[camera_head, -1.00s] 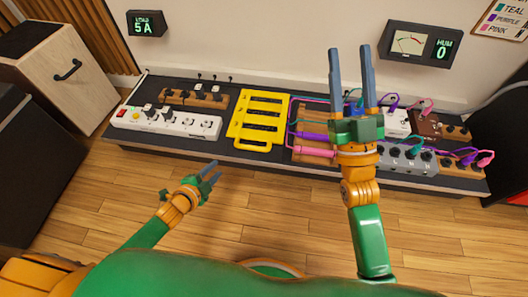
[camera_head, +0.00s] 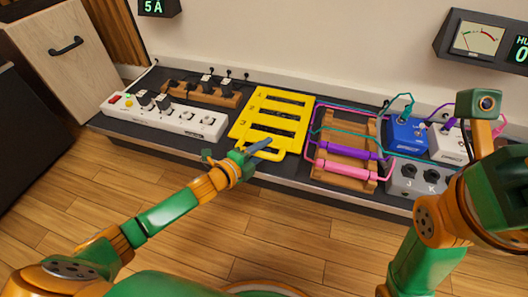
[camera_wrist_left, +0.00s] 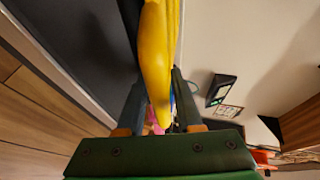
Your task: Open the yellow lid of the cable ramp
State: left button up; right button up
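The yellow cable ramp (camera_head: 236,128) lies on the low dark platform, its slotted lid (camera_head: 287,94) lying flat. My left gripper (camera_head: 258,147) is at the ramp's front edge, near the front bar of the lid. In the left wrist view a yellow part (camera_wrist_left: 156,65) runs between the two fingers of my left gripper (camera_wrist_left: 160,88), which stand apart on either side of it. I cannot tell whether the fingers touch it. My right arm (camera_head: 425,225) reaches up at the right; its fingertips do not show.
A white power strip (camera_head: 175,119) and a wooden socket block (camera_head: 200,95) lie left of the ramp. A wooden rack (camera_head: 345,167) with purple and pink cylinders, cables and pedals (camera_head: 407,135) stand to the right. The floor in front is clear.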

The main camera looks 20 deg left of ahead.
pick_arm(q)
grip_shut()
dwell(1.5)
